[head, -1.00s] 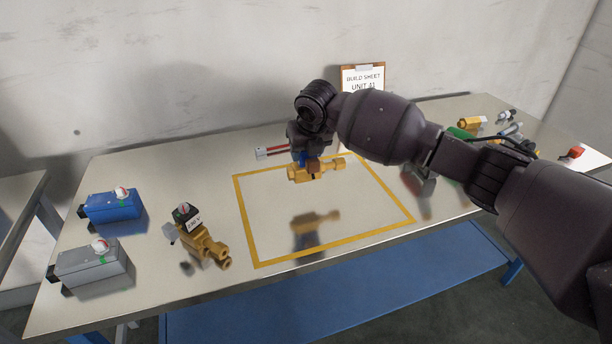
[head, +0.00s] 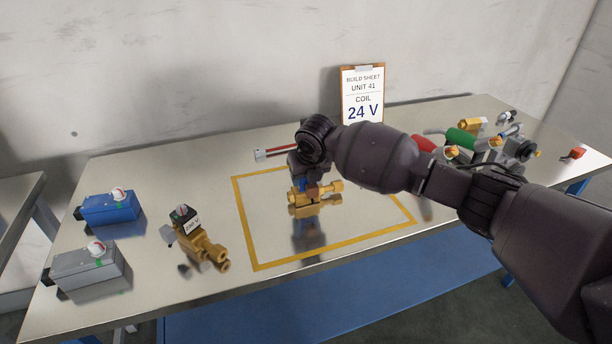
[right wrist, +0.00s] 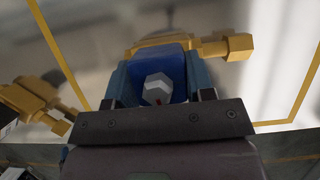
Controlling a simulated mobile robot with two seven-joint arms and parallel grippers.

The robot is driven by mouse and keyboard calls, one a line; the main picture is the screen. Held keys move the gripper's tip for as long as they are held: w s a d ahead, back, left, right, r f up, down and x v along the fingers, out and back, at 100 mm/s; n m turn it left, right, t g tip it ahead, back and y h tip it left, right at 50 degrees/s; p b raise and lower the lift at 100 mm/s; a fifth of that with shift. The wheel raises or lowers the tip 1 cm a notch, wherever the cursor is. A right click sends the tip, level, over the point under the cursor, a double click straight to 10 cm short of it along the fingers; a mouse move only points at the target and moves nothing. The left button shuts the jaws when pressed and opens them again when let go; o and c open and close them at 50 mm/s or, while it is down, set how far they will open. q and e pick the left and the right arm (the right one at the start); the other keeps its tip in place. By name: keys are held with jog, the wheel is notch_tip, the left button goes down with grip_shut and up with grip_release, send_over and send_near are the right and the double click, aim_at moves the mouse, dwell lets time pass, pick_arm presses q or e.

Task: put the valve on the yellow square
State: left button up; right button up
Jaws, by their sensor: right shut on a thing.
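The brass valve (head: 332,187) is held by my right gripper (head: 310,187), which is shut on its blue upper part. My left gripper is not in view.
Blue (head: 108,208) and grey (head: 85,268) boxes stand at far left. A red-handled tool (head: 272,153) lies behind the square. A build sheet (head: 362,95) reads coil 24 V. Several parts crowd the right.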

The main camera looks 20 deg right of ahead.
jog(key=o, duration=0.8)
jog(key=shift+f, duration=0.2)
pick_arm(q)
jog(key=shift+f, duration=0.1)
pick_arm(e)
jog(key=o, duration=0.5)
jog(key=shift+c, duration=0.2)
jog(key=p+v, duration=0.2)
jog(key=v, duration=0.9)
jog(key=shift+w+r, duration=0.1)
jog(key=shift+r, duration=0.05)
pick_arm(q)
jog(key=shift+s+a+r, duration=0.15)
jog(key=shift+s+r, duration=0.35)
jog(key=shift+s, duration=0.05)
pick_arm(e)
jog(key=shift+s+r, duration=0.25)
jog(key=shift+r, duration=0.3)
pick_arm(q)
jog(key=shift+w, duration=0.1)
